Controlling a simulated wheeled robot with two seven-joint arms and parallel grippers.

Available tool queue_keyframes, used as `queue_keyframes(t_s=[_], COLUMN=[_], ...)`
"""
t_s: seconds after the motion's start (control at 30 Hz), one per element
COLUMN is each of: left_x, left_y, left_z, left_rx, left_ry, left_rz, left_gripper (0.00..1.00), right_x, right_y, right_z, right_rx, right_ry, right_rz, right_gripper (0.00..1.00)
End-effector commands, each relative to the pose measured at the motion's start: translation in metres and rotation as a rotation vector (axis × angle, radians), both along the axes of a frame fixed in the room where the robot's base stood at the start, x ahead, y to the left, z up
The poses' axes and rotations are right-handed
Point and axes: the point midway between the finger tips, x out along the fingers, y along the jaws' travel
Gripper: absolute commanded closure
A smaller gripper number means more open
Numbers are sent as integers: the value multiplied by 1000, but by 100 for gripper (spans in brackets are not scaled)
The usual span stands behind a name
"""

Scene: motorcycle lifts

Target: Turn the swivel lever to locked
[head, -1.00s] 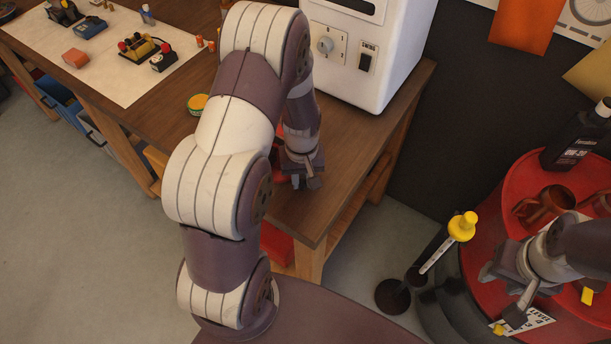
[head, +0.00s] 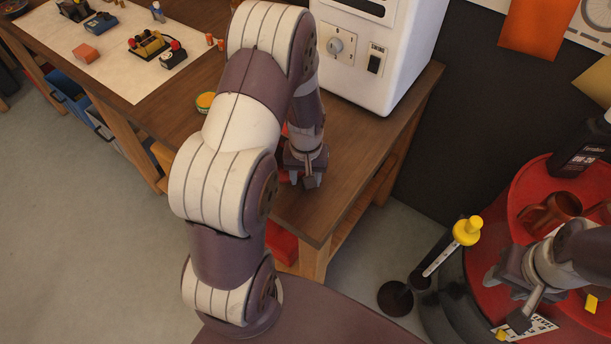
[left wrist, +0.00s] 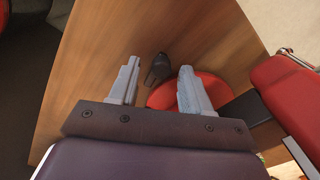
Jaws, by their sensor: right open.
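A small dark lever (left wrist: 157,68), which looks like the swivel lever, sticks out beside a rounded red base (left wrist: 165,96) on the wooden bench in the left wrist view. My left gripper (left wrist: 158,75) is open, with one finger on each side of the lever in that view. I cannot tell whether a finger touches it. In the head view my left gripper (head: 308,178) points down at the bench's near corner, and my arm hides most of the red base. My right gripper (head: 510,297) is open over the red round stand at right.
The wooden bench (head: 345,165) carries a white machine (head: 365,60) behind the left gripper. A red body (left wrist: 290,95) lies right of the fingers. A yellow-topped post (head: 467,231) and a dark bottle (head: 580,150) are near the right arm. Grey floor is open at left.

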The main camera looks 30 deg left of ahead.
Motion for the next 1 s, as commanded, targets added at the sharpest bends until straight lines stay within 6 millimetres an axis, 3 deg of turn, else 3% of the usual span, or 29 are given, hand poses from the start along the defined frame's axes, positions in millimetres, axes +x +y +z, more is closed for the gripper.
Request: queue_keyframes(t_s=[0.27,0.37,0.7,0.83,1.0], left_x=[-2,-1,-1,-1,-2], left_y=[-1,0,0,0,0], left_z=[-1,9,96,117,126], left_rx=[-1,-1,0,-1,-1], left_ry=[5,4,0,2,5], left_rz=[0,0,0,0,0], left_gripper=[52,52,52,52,52], right_x=[0,0,0,0,0], right_y=[0,0,0,0,0], right_z=[-1,-3,-15,-17,-17], right_rx=[0,0,0,0,0], right_ry=[0,0,0,0,0], right_rz=[0,0,0,0,0], right_gripper=[57,57,57,57,57])
